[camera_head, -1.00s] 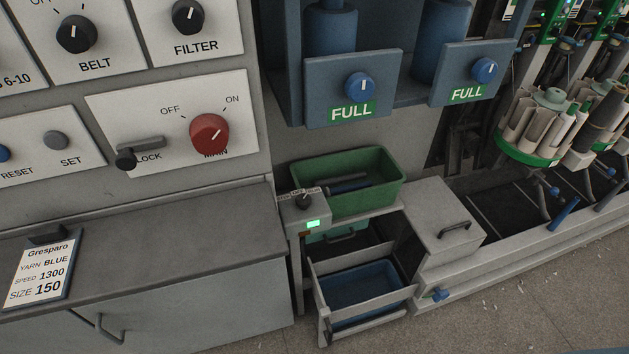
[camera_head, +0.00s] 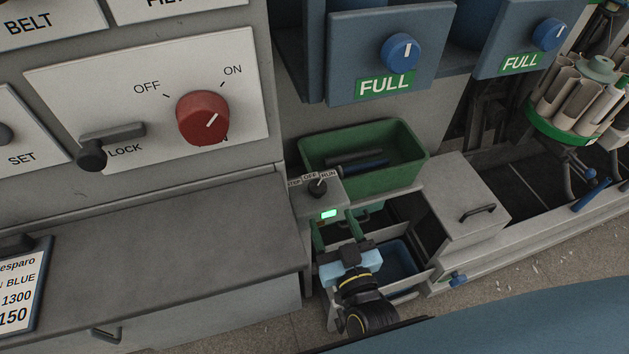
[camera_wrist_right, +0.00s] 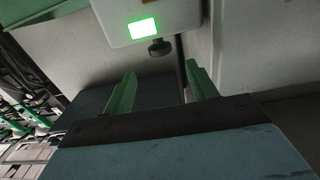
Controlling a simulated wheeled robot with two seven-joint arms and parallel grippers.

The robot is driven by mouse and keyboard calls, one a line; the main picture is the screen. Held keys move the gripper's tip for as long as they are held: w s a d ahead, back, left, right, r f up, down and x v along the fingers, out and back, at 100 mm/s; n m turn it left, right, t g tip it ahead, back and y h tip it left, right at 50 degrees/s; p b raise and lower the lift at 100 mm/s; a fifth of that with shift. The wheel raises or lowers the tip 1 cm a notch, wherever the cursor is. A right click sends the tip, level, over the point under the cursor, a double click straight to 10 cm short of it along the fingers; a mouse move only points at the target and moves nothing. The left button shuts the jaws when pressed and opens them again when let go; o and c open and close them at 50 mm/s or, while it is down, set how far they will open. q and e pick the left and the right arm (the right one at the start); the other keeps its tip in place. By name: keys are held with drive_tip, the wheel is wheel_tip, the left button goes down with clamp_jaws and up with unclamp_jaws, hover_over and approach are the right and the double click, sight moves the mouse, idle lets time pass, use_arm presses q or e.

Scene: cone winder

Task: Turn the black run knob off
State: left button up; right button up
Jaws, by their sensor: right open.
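The black run knob (camera_head: 316,187) sits on a small grey box, with a label strip above it reading OFF and RUN. Its white mark leans up and right, towards RUN. The box has a lit green display (camera_head: 328,214). My right gripper (camera_head: 336,232) is open and empty, its two green fingers pointing up just below the box, apart from the knob. In the right wrist view the fingers (camera_wrist_right: 162,88) stand apart, with the lit display and a dark round knob (camera_wrist_right: 160,47) beyond them. My left gripper is not in view.
A green bin (camera_head: 400,168) stands behind the box. A blue bin (camera_head: 402,258) in an open drawer is partly hidden by my right gripper. A red main knob (camera_head: 203,118) and a lock lever (camera_head: 112,140) are on the left panel. The grey counter (camera_head: 150,245) is mostly clear.

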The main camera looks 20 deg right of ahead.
sight(315, 181)
drive_tip(key=w+b, duration=0.2)
drive_tip(key=w, duration=0.9)
drive_tip(key=shift+a, duration=0.2)
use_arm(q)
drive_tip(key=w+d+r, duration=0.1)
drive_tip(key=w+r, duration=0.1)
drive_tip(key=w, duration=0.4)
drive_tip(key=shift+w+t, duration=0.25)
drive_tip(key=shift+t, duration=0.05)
use_arm(e)
drive_tip(key=shift+w, duration=0.6)
drive_tip(key=c, duration=1)
drive_tip(key=shift+o, duration=0.2)
